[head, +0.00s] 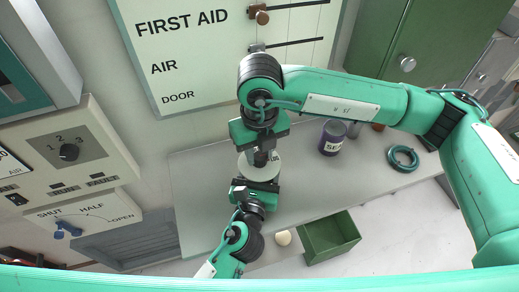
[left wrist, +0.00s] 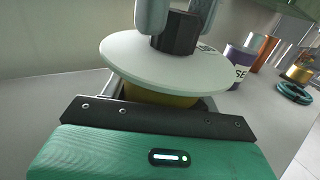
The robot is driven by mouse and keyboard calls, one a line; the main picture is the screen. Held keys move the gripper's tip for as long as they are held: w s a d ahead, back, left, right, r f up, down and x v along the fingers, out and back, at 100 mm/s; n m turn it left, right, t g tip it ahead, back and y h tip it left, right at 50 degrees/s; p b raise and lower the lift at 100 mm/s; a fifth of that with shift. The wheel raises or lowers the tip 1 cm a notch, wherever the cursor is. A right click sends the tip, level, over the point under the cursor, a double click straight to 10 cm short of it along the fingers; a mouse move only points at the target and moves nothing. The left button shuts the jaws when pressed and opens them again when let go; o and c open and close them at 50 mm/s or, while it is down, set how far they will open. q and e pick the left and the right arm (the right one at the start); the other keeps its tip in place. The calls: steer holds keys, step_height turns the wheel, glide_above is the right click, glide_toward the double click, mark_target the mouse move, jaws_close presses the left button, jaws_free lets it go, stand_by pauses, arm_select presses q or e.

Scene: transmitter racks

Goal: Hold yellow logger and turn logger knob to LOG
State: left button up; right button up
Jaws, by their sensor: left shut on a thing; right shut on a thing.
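The logger has a pale round dial plate (head: 259,172) over a yellow body (left wrist: 160,97), and it stands upright over the grey bench in the head view. My left gripper (head: 257,187) is shut on the yellow body from the near side, just under the plate. A dark faceted knob (left wrist: 175,32) rises from the middle of the plate. My right gripper (left wrist: 178,14) comes from above and is shut on the knob, one finger on each side. Small dark lettering shows on the plate's right side in the left wrist view. The knob's pointer is not readable.
A purple jar (head: 333,137) and a teal ring (head: 402,157) sit on the grey bench (head: 205,205) to the right. A green bin (head: 330,238) is at its near edge. A control panel (head: 70,150) is at left, a sign board (head: 205,65) behind.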

mark_target(260, 156)
arm_select(q)
steer(key=shift+s+d, duration=0.1)
arm_select(e)
steer(key=shift+w, duration=0.1)
steer(key=o, duration=1)
step_height(260, 156, up, 12)
steer(key=shift+r, duration=0.1)
arm_select(q)
steer(key=o, duration=1.3)
